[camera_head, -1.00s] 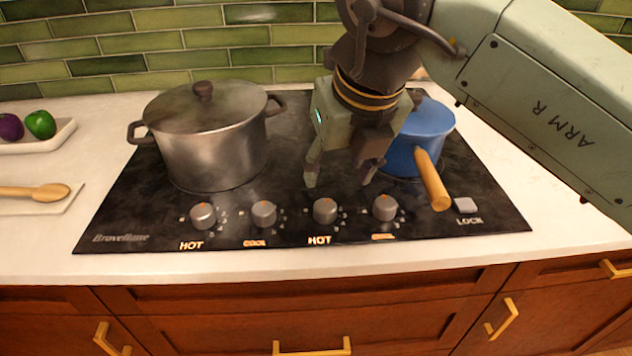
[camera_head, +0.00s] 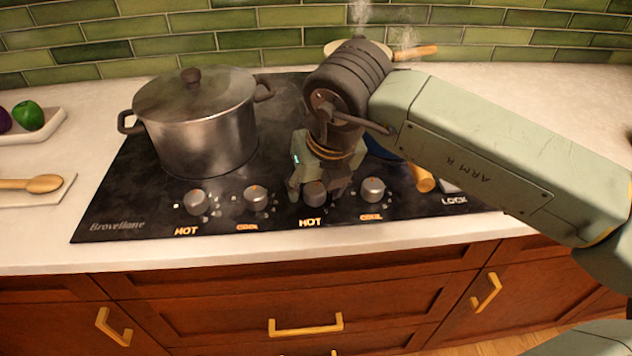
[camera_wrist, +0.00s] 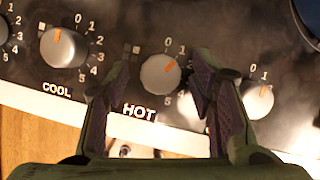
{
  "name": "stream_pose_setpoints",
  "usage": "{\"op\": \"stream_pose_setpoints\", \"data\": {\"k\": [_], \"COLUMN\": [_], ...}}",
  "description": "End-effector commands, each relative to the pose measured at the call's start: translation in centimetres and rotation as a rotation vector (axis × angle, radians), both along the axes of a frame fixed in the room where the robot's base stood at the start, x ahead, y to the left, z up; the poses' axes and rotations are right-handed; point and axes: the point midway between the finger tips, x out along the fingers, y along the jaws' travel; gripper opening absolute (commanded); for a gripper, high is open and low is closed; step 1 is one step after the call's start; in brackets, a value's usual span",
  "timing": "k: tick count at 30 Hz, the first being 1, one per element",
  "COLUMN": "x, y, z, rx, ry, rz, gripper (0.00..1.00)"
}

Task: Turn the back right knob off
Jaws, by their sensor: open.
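Several grey knobs stand in a row along the front of the black cooktop (camera_head: 120,205). My gripper (camera_head: 317,188) is open, pointing down at the third knob from the left (camera_head: 314,196), which has a lit HOT label below it. In the wrist view this knob (camera_wrist: 160,74) sits between my two fingers (camera_wrist: 163,92), with its orange pointer toward the upper right. I cannot tell whether the fingers touch it. The second knob (camera_wrist: 63,47), labelled COOL, is to the left. The fourth knob (camera_wrist: 258,100) is to the right.
A steel lidded pot (camera_head: 203,125) stands on the left of the cooktop. A blue pot (camera_head: 384,148) is mostly hidden behind my arm; its wooden handle (camera_head: 424,180) sticks out forward. A steaming pan (camera_head: 334,47) shows at the back. A LOCK button (camera_head: 449,187) is at the right.

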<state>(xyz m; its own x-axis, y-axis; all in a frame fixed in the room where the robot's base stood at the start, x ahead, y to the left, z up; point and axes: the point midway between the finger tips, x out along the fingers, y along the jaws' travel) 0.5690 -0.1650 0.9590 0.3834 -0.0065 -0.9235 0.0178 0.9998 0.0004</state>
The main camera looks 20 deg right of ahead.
Motion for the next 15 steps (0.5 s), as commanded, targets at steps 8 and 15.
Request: {"op": "stream_pose_setpoints", "data": {"k": [8, 15], "x": [-0.02, -0.02], "y": [-0.01, 0.0], "z": [0.02, 0.03], "rx": [0.0, 0.0], "ry": [0.0, 0.0], "rz": [0.0, 0.0], "gripper": [0.34, 0.18]}}
